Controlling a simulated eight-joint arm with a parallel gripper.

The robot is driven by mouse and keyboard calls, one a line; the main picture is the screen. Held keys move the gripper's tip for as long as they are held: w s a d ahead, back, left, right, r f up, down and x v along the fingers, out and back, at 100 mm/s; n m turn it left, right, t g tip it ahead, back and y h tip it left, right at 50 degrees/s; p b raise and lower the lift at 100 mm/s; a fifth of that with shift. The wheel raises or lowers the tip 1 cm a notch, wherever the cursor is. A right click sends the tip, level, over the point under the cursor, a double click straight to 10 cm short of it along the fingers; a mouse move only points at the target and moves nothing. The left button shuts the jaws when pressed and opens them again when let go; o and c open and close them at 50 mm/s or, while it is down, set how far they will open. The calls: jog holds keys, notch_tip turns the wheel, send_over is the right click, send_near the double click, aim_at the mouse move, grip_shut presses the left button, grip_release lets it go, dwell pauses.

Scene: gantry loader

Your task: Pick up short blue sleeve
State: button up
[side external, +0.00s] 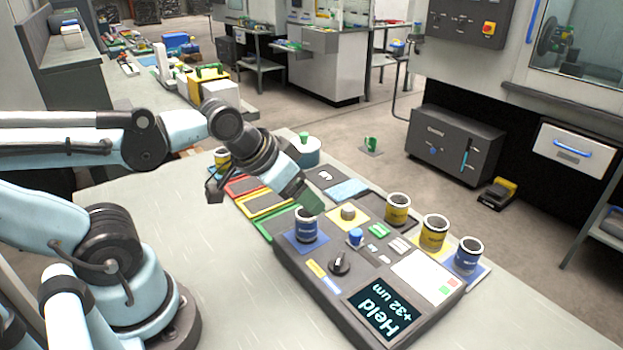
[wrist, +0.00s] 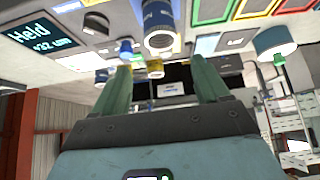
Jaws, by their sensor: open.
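A blue sleeve (side external: 305,227) with a pale rim stands upright on a blue pad at the left end of the dark gauge console (side external: 330,283). It also shows large at the top of the wrist view (wrist: 158,28). A second blue sleeve (side external: 468,257) stands at the console's far right end. I cannot tell from their looks which one is the short one. My gripper (side external: 312,204) is open, its green fingers just above and behind the first sleeve. In the wrist view the fingers (wrist: 162,72) are apart with nothing held between them.
Two yellow sleeves (side external: 397,209) (side external: 434,233) stand along the console's back edge. A small blue knob-like piece (side external: 355,238) sits beside the first sleeve. The console screen (side external: 386,310) reads "Held +32 um". Coloured trays (side external: 262,205) lie to the left. The near tabletop is clear.

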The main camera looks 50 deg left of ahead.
aim_at(306, 217)
notch_tip(306, 217, up, 4)
jog(key=w+r+n+g, duration=0.1)
jog(key=w+g, duration=0.1)
jog(key=g, duration=0.5)
jog(key=shift+a+f, duration=0.15)
jog(key=shift+f, duration=2.95)
jog(key=shift+a+f, duration=0.1)
jog(key=shift+f, duration=3)
jog(key=c, duration=1.3)
jog(key=shift+r, duration=0.15)
